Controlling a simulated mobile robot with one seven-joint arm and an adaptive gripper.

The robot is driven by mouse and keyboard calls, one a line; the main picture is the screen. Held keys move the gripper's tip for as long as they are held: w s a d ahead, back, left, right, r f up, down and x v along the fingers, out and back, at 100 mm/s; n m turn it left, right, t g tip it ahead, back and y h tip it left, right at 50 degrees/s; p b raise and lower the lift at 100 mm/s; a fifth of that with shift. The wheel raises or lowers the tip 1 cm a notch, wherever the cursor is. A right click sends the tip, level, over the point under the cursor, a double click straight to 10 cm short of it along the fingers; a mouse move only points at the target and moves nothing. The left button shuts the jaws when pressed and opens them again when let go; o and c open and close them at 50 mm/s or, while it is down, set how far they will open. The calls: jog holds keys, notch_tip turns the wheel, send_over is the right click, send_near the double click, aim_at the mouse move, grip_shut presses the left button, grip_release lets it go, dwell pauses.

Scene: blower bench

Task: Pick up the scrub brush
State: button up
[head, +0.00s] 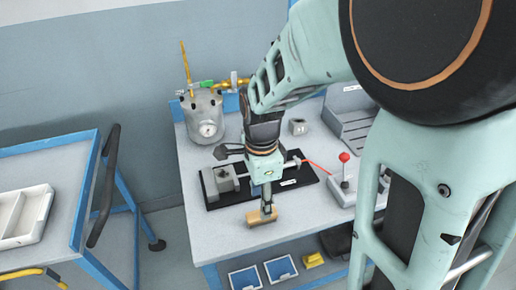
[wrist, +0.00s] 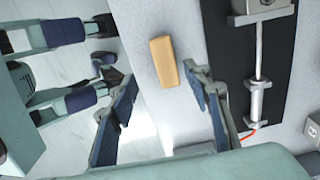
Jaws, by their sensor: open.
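The scrub brush appears to be the tan, block-shaped thing (head: 262,216) at the bench's front edge in the head view; its bristles do not show. In the wrist view, the tan brush (wrist: 165,62) lies on the pale bench top, close to the edge. My gripper (head: 268,196) is above the bench at the brush and hides part of its surroundings. In the wrist view my gripper (wrist: 160,82) is open and empty, its fingers spread wide. The brush shows beyond the fingertips, nearer the right finger, and I cannot tell the height gap.
Behind the brush, a black plate (head: 218,196) carries a metal cylinder fixture. A red-knobbed lever box (head: 343,185) stands right, and a gauge pot (head: 203,118) at the back left. Blue bins (head: 280,268) sit below the front edge. A blue-framed cart (head: 85,200) stands left.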

aim_at(253, 219)
jog(key=f, duration=0.5)
jog(key=w+f+b, duration=0.1)
jog(key=f, duration=0.2)
jog(key=shift+d, duration=0.15)
grip_shut()
